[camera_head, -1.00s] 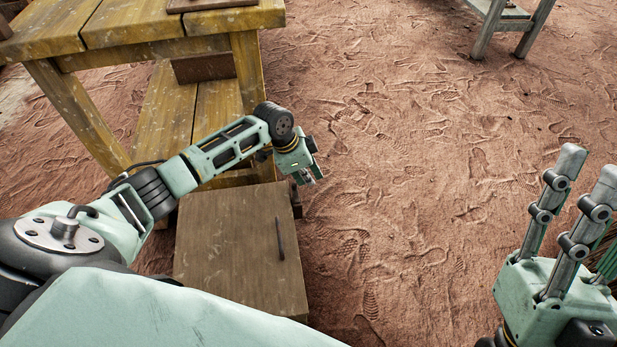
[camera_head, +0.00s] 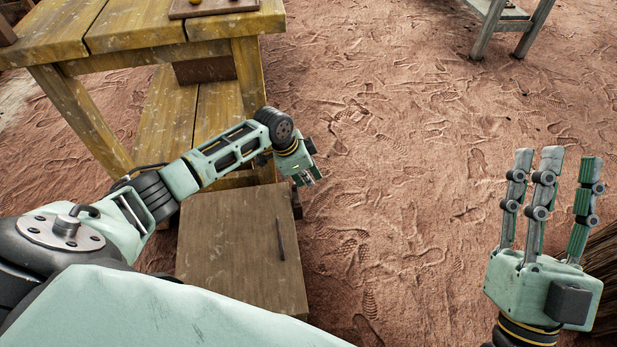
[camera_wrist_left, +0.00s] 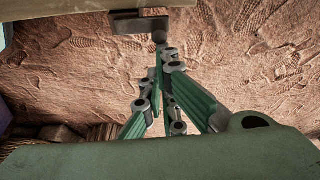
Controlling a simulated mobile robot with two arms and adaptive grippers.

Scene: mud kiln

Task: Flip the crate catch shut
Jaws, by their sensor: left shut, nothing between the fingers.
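The crate (camera_head: 225,250) is a brown wooden box with a flat top, at lower centre-left in the head view. A thin dark bar (camera_head: 281,240) lies on its top. A dark part (camera_head: 296,205), which looks like the catch, shows at its right side, near the far corner. In the left wrist view a dark metal piece (camera_wrist_left: 140,24), likely the catch, sticks out from the crate's edge (camera_wrist_left: 65,8). My left gripper (camera_head: 308,181) is shut and empty beside that corner. Its fingertips (camera_wrist_left: 163,52) are just below the metal piece; contact is unclear. My right gripper (camera_head: 560,162) is open, empty, fingers up, far right.
A yellow wooden table (camera_head: 135,35) with a lower shelf stands beyond the crate. A brown block (camera_head: 205,70) is on the shelf. A grey-green stand (camera_head: 490,30) is at the back right. A ribbed brown object (camera_head: 606,265) is at the right edge. The sandy floor between is clear.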

